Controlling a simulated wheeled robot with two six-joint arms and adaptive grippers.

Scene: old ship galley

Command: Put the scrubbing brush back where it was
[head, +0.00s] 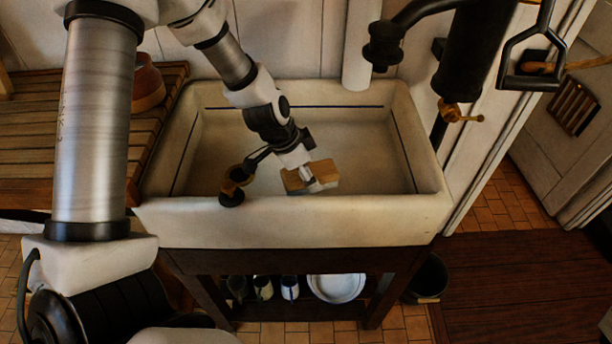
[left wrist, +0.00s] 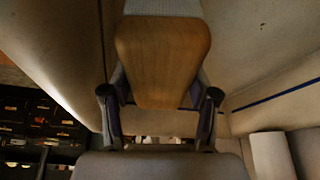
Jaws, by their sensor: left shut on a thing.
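I cannot tell whether the brush touches the basin floor. My right gripper is not in view.
A dark and brass fitting (head: 232,186) shows at the basin's front left, close to my left gripper. A dark pump (head: 468,55) with a brass spout stands at the right. A slatted wooden board (head: 60,150) lies left of the sink. The basin's back is clear.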

